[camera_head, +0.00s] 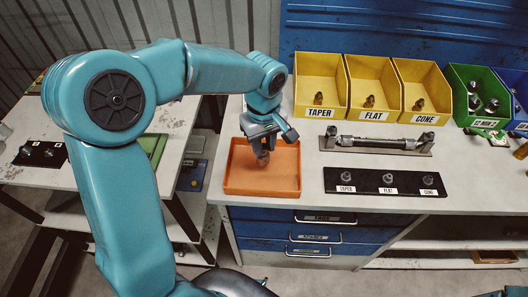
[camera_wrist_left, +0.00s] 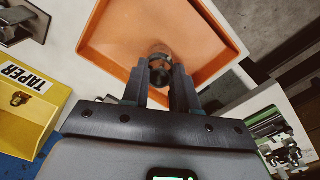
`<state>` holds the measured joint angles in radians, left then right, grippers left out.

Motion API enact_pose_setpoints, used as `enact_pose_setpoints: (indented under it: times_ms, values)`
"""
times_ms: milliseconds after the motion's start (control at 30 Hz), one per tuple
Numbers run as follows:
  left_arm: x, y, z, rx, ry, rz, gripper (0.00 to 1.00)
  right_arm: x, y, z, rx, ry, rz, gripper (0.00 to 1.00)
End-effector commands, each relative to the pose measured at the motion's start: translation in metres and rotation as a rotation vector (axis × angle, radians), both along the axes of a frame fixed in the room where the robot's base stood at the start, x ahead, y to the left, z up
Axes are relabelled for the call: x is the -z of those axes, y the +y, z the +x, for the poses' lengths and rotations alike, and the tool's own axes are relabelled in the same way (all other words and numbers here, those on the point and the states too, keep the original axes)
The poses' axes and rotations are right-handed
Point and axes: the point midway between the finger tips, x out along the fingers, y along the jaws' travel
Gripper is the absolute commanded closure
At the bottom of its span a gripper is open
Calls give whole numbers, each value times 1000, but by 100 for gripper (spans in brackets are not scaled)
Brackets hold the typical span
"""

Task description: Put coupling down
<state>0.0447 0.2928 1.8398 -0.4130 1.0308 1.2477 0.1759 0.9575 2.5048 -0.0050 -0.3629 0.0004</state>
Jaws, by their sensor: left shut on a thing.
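My left gripper (camera_head: 264,150) is over the orange tray (camera_head: 234,187) on the bench, pointing down. It is shut on a small coupling (camera_head: 264,158), which shows below the fingers. In the left wrist view the fingers (camera_wrist_left: 160,82) close on the coupling (camera_wrist_left: 160,68), a round dark metal piece seen end-on. The orange tray (camera_wrist_left: 112,30) lies behind it, and its visible floor looks empty. Whether the coupling touches the tray floor I cannot tell. My right gripper is not in view.
Yellow bins labelled TAPER (camera_head: 321,112), FLAT (camera_head: 373,116) and CONE (camera_head: 421,119) hold brass-coloured fittings. A hose piece (camera_head: 375,143) lies in a fixture. A black labelled strip (camera_head: 385,193) holds fittings right of the tray.

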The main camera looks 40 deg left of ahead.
Motion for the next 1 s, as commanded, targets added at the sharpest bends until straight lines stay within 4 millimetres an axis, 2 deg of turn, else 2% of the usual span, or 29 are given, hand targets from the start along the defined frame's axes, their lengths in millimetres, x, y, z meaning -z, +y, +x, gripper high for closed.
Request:
enact_pose_setpoints:
  times_ms: [100,200,633,667,700,733,1000]
  values:
    - [21,0,0,0,6,0,100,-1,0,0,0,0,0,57]
    - [34,0,1,0,4,0,100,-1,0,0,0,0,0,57]
    - [43,0,2,0,1,0,100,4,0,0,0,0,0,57]
    - [41,0,2,0,1,0,62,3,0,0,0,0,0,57]
    - [41,0,2,0,1,0,49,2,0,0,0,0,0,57]
    - [41,0,2,0,1,0,46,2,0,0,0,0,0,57]
    - [40,0,2,0,2,0,46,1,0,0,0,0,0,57]
